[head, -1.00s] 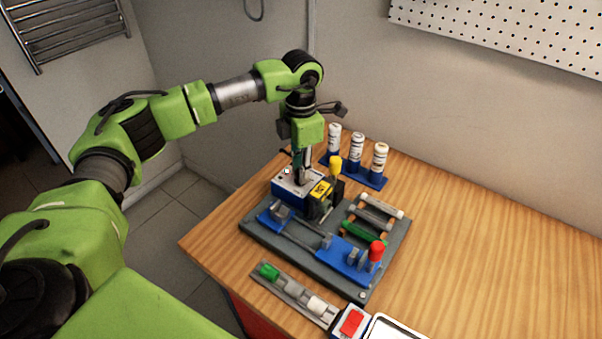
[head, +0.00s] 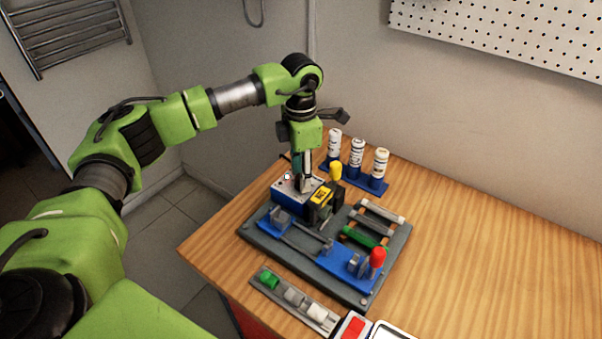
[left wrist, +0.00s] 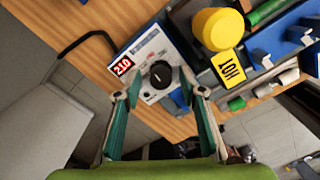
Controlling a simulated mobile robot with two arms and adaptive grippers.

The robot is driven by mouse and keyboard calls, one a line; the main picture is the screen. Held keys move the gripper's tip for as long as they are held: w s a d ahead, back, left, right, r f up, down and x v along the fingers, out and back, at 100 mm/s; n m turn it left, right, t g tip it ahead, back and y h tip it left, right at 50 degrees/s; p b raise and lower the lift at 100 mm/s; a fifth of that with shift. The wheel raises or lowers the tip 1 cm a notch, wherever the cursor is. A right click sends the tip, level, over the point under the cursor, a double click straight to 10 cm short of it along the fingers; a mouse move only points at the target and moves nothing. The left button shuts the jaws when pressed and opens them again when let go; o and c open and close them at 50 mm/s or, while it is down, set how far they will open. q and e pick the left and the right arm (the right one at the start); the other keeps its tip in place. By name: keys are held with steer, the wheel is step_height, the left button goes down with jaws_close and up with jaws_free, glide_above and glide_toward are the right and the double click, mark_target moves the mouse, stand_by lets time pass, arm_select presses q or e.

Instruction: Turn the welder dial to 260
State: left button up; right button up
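The welder (head: 291,201) is a blue box with a pale top panel, at the back left corner of the grey board. In the left wrist view its panel (left wrist: 148,48) carries a black round dial (left wrist: 160,74) and a red display (left wrist: 122,66) that appears to read 210. My left gripper (head: 303,186) points down over the panel. In the left wrist view my left gripper (left wrist: 160,86) is open, its fingers apart on either side of the dial with gaps to it. In the head view the gripper hides the dial. My right gripper is not in view.
A yellow-capped part (head: 335,171) and a yellow "HOT" label (left wrist: 229,68) are close beside the welder. Several white bottles (head: 357,153) stand in a blue rack behind. A strip of fittings (head: 293,298) lies in front. The wooden table (head: 480,250) is clear at right.

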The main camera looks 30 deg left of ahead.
arm_select(q)
step_height(320, 180, up, 12)
stand_by(0.6)
stand_by(0.4)
